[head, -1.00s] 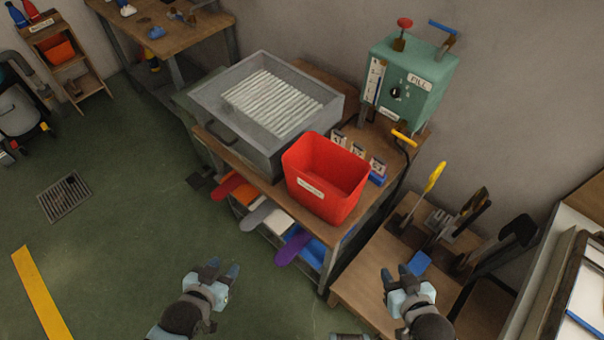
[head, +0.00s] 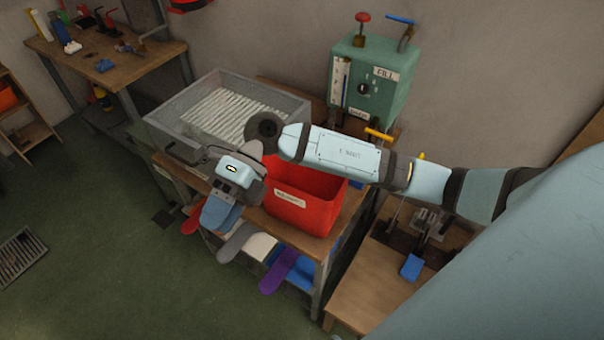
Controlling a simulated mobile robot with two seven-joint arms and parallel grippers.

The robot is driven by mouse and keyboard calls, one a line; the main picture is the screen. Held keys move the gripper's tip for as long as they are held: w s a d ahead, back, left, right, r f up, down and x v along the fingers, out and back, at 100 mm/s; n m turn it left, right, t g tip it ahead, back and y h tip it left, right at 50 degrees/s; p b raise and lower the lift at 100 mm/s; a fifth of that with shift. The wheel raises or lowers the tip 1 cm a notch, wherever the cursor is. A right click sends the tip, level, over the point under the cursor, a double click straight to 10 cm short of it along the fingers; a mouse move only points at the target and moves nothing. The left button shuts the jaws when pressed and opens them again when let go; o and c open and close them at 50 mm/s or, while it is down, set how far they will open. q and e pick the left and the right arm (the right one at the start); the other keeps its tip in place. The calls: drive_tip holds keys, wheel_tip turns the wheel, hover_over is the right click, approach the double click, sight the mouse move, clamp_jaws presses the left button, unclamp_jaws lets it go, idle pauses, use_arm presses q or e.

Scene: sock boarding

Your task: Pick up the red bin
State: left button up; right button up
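The red bin (head: 318,213) stands upright on the wooden bench (head: 345,212), near its front edge, with a white label on its front. My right arm reaches across from the right, above the bin, and hides part of its rim and inside. I see no clear contact with the bin. My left gripper is out of view.
A grey tray with white ribs (head: 185,137) sits behind and left of the bin. A green fill machine (head: 378,80) stands at the back. Coloured sock-shaped pieces, including a purple one (head: 279,272), stick out below the bench top.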

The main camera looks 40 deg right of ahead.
drive_tip(key=w+d+f+t+h+b, duration=0.2)
drive_tip(key=w+d+f+h, duration=0.15)
drive_tip(key=d+h, duration=0.3)
drive_tip(key=t+h+b, duration=0.1)
drive_tip(key=t+h, duration=0.1)
drive_tip(key=h, duration=0.4)
approach(291, 195)
drive_tip(key=shift+m, duration=0.3)
drive_tip(key=f, duration=0.3)
drive_tip(key=s+f, duration=0.1)
drive_tip(key=f, duration=0.4)
drive_tip(key=shift+s+d+f, duration=0.2)
drive_tip(key=shift+d+f, duration=0.15)
drive_tip(key=shift+f+p, duration=0.3)
drive_tip(key=shift+f, duration=0.1)
clamp_jaws()
